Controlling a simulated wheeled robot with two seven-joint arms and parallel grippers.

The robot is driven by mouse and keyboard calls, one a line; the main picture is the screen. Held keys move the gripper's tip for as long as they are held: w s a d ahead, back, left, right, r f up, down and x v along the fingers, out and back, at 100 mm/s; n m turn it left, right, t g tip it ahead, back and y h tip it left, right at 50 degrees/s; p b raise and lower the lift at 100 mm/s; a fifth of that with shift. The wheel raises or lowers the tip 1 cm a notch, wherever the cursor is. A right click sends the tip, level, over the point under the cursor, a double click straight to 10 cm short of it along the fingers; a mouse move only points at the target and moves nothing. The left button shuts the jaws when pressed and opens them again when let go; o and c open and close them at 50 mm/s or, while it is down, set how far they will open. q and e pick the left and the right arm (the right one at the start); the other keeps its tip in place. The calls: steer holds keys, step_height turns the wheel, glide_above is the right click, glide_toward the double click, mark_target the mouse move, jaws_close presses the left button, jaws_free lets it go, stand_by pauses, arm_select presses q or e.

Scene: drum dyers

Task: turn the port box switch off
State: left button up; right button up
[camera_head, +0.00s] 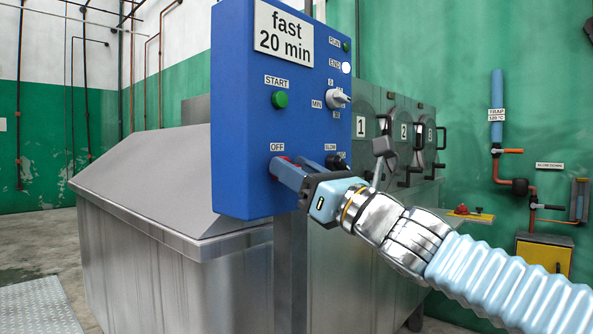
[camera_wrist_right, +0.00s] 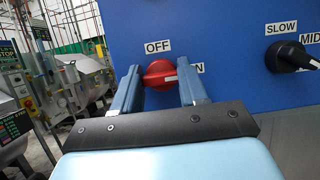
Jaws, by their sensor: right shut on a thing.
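The blue port box (camera_head: 235,115) stands in the middle of the head view. Its red rotary switch (camera_wrist_right: 158,74) shows in the wrist view, below and beside the OFF label (camera_wrist_right: 158,46). A second label, partly hidden with an N showing, is to its right. The white mark on the knob runs sideways toward that label. My right gripper (camera_wrist_right: 160,85) is shut on the red switch, one finger on each side. In the head view the gripper (camera_head: 290,170) reaches the box's lower front and mostly hides the switch. My left gripper is in neither view.
A black SLOW/MID selector (camera_wrist_right: 292,57) is right of the red switch. A green START button (camera_head: 280,99) and a light selector knob (camera_head: 338,98) sit higher on the box. A large metal vat (camera_head: 150,185) stands behind it, with numbered drum doors (camera_head: 403,131) to the right.

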steer(key=shift+n, duration=0.4)
steer(key=shift+w+n+g+y+p, duration=0.15)
steer(key=shift+n+g+p, duration=1)
steer(key=shift+n, duration=2.45)
steer(key=shift+s+n+g+y+p, duration=0.1)
steer(key=shift+n+g+p, duration=0.25)
steer(key=shift+n+g, duration=2.4)
steer(key=shift+w+n+g+y+p, duration=0.15)
steer(key=shift+n+g+p, duration=0.55)
steer(key=shift+n, duration=3.75)
steer(key=shift+s, duration=0.1)
steer(key=o, duration=1.1)
steer(key=shift+c, duration=0.2)
steer(key=b+v, duration=0.2)
steer(key=v, duration=1.2)
